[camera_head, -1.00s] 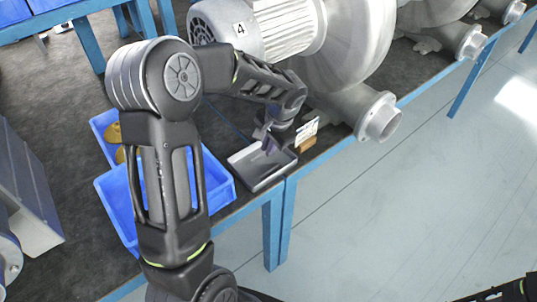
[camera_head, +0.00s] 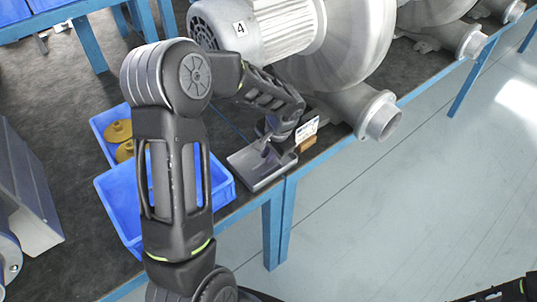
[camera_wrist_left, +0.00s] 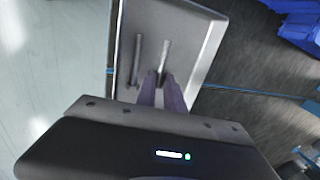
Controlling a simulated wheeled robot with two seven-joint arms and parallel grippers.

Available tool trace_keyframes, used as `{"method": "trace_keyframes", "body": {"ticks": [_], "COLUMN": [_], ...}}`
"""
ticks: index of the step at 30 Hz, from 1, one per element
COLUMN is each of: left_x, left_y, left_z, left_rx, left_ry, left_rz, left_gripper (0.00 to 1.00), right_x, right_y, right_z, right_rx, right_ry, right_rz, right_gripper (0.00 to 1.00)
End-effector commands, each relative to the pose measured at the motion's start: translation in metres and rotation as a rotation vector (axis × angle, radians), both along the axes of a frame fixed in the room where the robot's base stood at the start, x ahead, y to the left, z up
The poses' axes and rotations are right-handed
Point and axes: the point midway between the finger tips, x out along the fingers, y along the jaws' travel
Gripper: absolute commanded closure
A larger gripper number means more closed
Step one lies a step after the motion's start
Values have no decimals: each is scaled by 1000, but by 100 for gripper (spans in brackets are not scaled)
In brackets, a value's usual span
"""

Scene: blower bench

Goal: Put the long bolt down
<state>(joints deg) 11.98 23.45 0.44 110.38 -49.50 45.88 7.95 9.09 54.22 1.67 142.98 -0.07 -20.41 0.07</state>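A grey metal tray (camera_head: 247,174) sits at the bench's front edge. It also shows in the left wrist view (camera_wrist_left: 205,65). My left gripper (camera_head: 266,148) points down over the tray. In the left wrist view, its purple-grey fingers (camera_wrist_left: 161,90) are close together around the lower end of a long bolt (camera_wrist_left: 164,55). A second bolt (camera_wrist_left: 137,60) lies in the tray to the left of it, roughly parallel and apart from the fingers. Whether the held bolt touches the tray floor I cannot tell.
Blue bins (camera_head: 115,200) with yellow round parts (camera_head: 118,131) stand left of the tray, partly behind my left arm. A large grey blower (camera_head: 345,50) stands behind and right of the tray. A small white card (camera_head: 307,129) on a brown block stands beside the tray.

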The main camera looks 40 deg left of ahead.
Motion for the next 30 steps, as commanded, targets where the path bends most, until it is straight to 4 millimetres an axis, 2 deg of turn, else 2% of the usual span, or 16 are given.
{"method": "trace_keyframes", "body": {"ticks": [8, 13, 17, 27, 30], "left_x": [-1, 0, -1, -6, -7], "left_y": [-2, -3, -8, -26, -29], "left_z": [0, 9, 28, 96, 109], "left_rx": [-3, -2, -2, -2, -1], "left_ry": [3, 0, -3, -2, -1], "left_rz": [-1, -1, -2, -3, -1], "left_gripper": [83, 83, 83, 83, 83], "right_x": [0, 0, 0, 0, 0], "right_y": [0, 0, 0, 0, 0], "right_z": [1, 3, 2, 0, 0], "right_rx": [0, 0, 0, 0, 0], "right_ry": [0, 0, 0, 0, 0], "right_rz": [0, 0, 0, 0, 0], "right_gripper": [64, 64, 64, 64, 64]}}
